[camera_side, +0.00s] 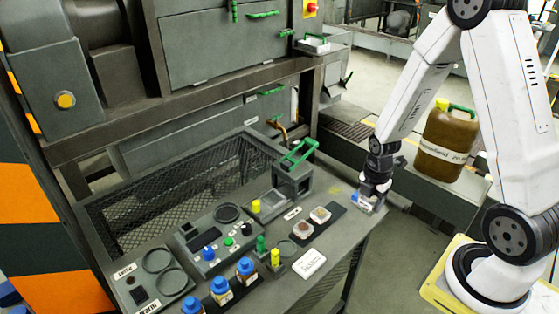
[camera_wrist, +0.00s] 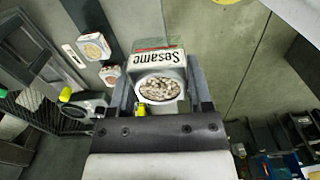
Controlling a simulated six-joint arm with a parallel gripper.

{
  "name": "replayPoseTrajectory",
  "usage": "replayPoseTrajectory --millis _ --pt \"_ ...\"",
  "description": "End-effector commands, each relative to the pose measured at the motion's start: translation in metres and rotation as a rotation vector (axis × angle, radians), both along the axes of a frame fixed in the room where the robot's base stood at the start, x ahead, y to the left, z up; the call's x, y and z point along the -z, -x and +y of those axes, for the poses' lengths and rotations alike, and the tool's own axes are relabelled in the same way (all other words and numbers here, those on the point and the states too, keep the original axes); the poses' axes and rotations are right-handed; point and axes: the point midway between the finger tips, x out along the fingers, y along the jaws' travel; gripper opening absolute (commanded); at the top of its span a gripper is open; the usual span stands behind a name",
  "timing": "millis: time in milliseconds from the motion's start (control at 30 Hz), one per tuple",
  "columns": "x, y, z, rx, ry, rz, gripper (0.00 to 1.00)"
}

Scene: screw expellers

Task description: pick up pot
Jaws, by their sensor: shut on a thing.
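A small clear pot (camera_wrist: 160,84) with a white label reading "Sesame" sits between the two fingers of my gripper (camera_wrist: 160,74) in the wrist view. Pale seeds show inside its round opening. My gripper is shut on this pot. In the side view my gripper (camera_side: 373,192) points down over the right end of the bench, and the pot (camera_side: 366,205) shows small under it. I cannot tell whether the pot touches the bench top or is just above it.
Two similar pots, one (camera_side: 320,214) nearer my gripper and one (camera_side: 303,229) further left, stand on a dark strip on the bench (camera_side: 340,245). Blue-capped bottles (camera_side: 221,289) stand at the front left. A large brown canister (camera_side: 448,143) stands behind my gripper to the right.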

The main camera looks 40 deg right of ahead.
Motion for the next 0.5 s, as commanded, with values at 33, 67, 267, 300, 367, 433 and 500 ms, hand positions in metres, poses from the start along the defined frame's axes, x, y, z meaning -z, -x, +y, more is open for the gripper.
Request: replayPoseTrajectory --millis 33,67,267,300,367,433,500 --pt "-0.0015 0.0024 0.0005 0.000 0.000 -0.001 0.00" --pt "-0.0019 0.0036 0.0010 0.000 0.000 -0.001 0.00" --pt "-0.0033 0.0069 0.0020 0.001 0.000 0.000 0.00" --pt "-0.0033 0.0070 0.0020 0.001 0.000 0.000 0.00" --pt "-0.0033 0.0069 0.0020 0.000 0.000 0.000 0.00" --pt "-0.0032 0.0069 0.0020 0.000 0.000 0.000 0.00" --pt "-0.0032 0.0068 0.0020 0.000 0.000 0.000 0.00"
